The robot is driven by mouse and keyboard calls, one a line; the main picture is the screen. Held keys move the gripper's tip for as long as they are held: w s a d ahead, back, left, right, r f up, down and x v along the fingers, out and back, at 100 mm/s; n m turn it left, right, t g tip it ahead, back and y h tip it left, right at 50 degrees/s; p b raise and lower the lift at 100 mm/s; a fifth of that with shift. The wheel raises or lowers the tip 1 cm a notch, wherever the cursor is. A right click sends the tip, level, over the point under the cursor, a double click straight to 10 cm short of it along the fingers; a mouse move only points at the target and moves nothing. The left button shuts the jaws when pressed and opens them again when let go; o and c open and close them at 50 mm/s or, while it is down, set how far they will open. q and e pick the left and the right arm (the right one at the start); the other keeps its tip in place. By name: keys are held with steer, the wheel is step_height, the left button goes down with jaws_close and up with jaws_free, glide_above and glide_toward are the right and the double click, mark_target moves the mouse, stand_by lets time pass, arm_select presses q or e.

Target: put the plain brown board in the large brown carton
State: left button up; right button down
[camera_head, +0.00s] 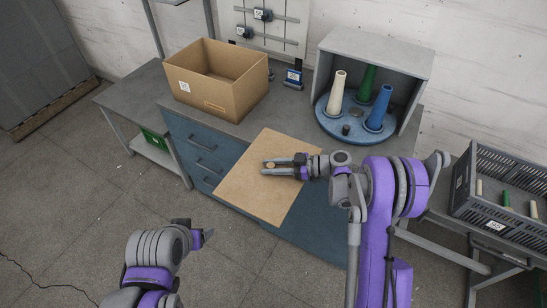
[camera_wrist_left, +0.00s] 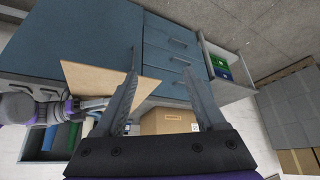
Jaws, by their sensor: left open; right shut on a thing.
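The plain brown board (camera_head: 257,196) is a flat tan rectangle in front of the counter, overlapping its front edge in the head view. My right gripper (camera_head: 267,167) is shut on it, with its fingers over the middle of the board. The board also shows in the left wrist view (camera_wrist_left: 105,76). The large brown carton (camera_head: 222,97) stands open-topped on the counter, behind and left of the board; its lower part shows in the left wrist view (camera_wrist_left: 168,122). My left gripper (camera_head: 207,237) is low in front of the counter, open and empty in its wrist view (camera_wrist_left: 160,75).
A grey open-fronted cabinet (camera_head: 378,45) with a round blue stand (camera_head: 330,118) holding white, green and blue cones is right of the carton. A dark crate (camera_head: 490,222) sits at far right. Blue drawers (camera_head: 203,143) are under the counter. A low side table (camera_head: 130,95) stands left.

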arm_select(q)
steer(key=w+d+r, duration=0.3)
steer(key=w+r, duration=0.1)
steer(key=w, duration=0.1)
steer(key=r+m+g, duration=0.1)
steer(key=m+g, duration=0.1)
steer(key=g, duration=0.3)
glide_above(272, 165)
steer(key=s, duration=0.2)
steer(key=f, duration=0.3)
steer(key=w+f, duration=0.1)
steer(key=f, duration=0.7)
steer(key=shift+w+a, duration=0.1)
steer(key=shift+w, duration=0.25)
steer(key=shift+r, duration=0.1)
jaws_close()
arm_select(e)
steer(key=shift+c, duration=2.4)
jaws_free()
